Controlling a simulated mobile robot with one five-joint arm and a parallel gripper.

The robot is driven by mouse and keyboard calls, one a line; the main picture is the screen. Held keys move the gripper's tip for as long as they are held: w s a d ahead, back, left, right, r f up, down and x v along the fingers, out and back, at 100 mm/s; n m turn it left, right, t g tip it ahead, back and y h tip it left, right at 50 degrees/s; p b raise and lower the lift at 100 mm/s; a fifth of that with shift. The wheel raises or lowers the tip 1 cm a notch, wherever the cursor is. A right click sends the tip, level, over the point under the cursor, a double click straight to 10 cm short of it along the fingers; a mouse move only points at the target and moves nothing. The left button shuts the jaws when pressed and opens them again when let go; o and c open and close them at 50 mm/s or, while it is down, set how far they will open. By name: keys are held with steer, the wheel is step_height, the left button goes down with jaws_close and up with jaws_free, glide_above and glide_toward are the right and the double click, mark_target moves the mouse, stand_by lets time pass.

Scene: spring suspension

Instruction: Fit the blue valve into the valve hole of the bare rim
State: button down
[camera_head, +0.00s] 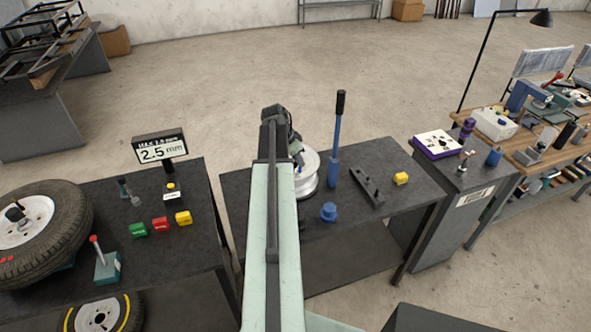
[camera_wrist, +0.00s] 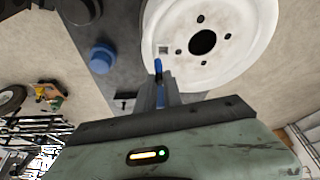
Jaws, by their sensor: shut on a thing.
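The bare rim (camera_head: 309,180) is a white wheel on the dark middle bench, partly hidden behind my arm in the head view. In the wrist view the rim (camera_wrist: 225,70) fills the top right, with a large dark centre hole, several smaller round holes and a small square mark near its left edge. My gripper (camera_wrist: 163,88) is shut on the blue valve (camera_wrist: 158,67), which points up in the picture toward that square mark. Whether the valve touches the rim I cannot tell. The valve hole itself is not clearly visible.
A blue lever (camera_head: 335,145) with a black grip stands right of the rim. A blue knob (camera_head: 328,211) sits in front, also in the wrist view (camera_wrist: 102,59). A tyred wheel (camera_head: 62,232) is far left.

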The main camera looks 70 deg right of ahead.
steer(key=shift+w+d, duration=0.1)
steer(key=shift+w, duration=0.1)
steer(key=f+b, duration=0.2)
steer(key=w+f+b, duration=0.1)
steer(key=f+b, duration=0.1)
steer(key=shift+d, duration=0.15)
steer(key=shift+r, duration=0.2)
steer(key=shift+s+f, duration=0.1)
steer(key=c, duration=1.9)
jaws_free()
steer(key=shift+f, duration=0.1)
steer(key=o, duration=0.4)
